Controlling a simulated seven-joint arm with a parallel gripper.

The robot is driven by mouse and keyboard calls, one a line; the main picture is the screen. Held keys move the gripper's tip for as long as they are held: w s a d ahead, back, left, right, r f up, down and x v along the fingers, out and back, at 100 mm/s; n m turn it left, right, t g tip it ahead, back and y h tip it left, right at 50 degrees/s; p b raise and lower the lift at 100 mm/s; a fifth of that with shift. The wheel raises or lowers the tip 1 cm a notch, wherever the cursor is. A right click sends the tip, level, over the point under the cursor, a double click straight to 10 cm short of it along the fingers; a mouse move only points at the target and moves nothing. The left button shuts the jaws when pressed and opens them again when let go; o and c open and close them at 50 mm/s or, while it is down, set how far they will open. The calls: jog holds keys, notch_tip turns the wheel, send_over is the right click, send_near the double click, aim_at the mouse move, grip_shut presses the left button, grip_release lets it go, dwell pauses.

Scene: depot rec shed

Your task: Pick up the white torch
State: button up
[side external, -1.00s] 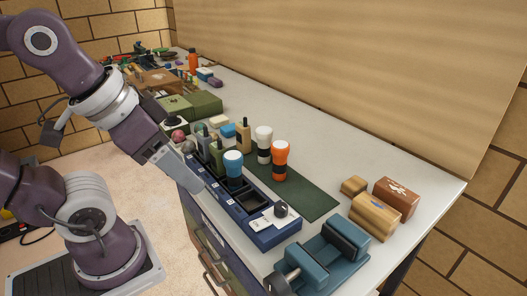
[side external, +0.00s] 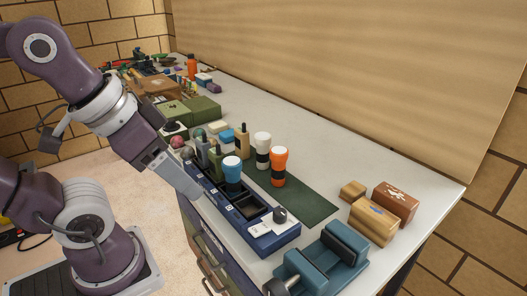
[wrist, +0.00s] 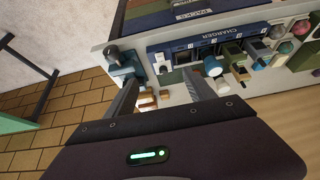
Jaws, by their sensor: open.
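The white torch (side external: 262,150) stands upright on a dark green mat (side external: 310,205) in the side view, with a white head and a dark band below. An orange torch (side external: 279,166) stands on the mat in front of it. A blue torch with a white top (side external: 232,170) stands in the blue charger tray (side external: 275,238). My gripper (side external: 194,192) is open and empty at the tray's near left edge, apart from the white torch.
A teal clamp-like device (side external: 320,262) sits at the bench's near end. Wooden blocks (side external: 375,220) and a brown box (side external: 396,203) lie to the right. Green boxes (side external: 203,107) stand behind the tray's far end. The bench top behind the mat is clear.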

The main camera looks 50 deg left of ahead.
jog(key=shift+o, duration=1.1)
